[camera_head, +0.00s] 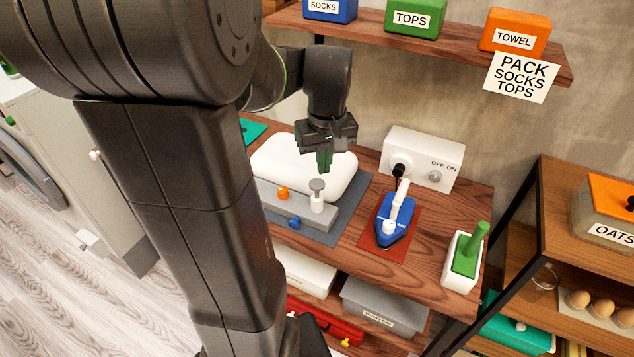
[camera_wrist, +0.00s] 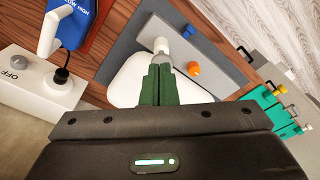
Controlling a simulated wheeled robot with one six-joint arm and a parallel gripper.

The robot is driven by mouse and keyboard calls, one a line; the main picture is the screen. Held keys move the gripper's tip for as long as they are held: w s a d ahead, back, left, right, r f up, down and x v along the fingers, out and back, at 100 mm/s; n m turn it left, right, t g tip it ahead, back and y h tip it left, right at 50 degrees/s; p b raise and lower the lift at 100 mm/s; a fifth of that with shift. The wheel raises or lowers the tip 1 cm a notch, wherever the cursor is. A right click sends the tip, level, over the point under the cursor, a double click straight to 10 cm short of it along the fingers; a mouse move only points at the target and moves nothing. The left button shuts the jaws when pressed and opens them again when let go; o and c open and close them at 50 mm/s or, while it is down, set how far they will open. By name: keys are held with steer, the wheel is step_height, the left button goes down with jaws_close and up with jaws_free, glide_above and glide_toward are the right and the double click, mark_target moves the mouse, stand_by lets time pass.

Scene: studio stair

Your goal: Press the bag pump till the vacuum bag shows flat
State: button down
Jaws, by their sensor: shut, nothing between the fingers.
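The vacuum bag (camera_head: 300,160) is white, puffed up and rounded, and lies on a grey mat on the wooden worktop; it also shows in the wrist view (camera_wrist: 125,85). A grey bar (camera_head: 270,203) lies along its front. The bag pump (camera_head: 317,197), a white post with a round grey cap, stands up from this bar. In the wrist view the pump (camera_wrist: 161,46) is partly covered by my fingertips. My gripper (camera_head: 325,166) has green fingers, shut and empty. It points down just above the pump cap in the head view; whether it touches cannot be told.
An orange knob (camera_head: 283,193) and a blue knob (camera_head: 294,222) sit beside the pump. A blue iron (camera_head: 393,225) on a red-brown mat and a white switch box (camera_head: 423,160) stand to the right. A green-handled brush (camera_head: 466,256) stands at the worktop's right end. A shelf (camera_head: 420,42) hangs above.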

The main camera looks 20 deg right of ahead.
mark_target(318, 184)
steer(key=r, duration=0.3)
steer(key=shift+s+r, duration=0.2)
steer(key=shift+r, duration=0.1)
stand_by(0.4)
steer(key=w+f+p, duration=0.3)
steer(key=f+p, duration=0.1)
steer(key=p, duration=0.2)
steer(key=shift+w+d+p, duration=0.15)
steer(key=shift+w+p, duration=0.2)
steer(key=f+b, duration=0.1)
steer(key=f, duration=0.1)
steer(key=f+b, duration=0.4)
steer(key=shift+w+f, duration=0.35)
steer(key=shift+f, duration=0.05)
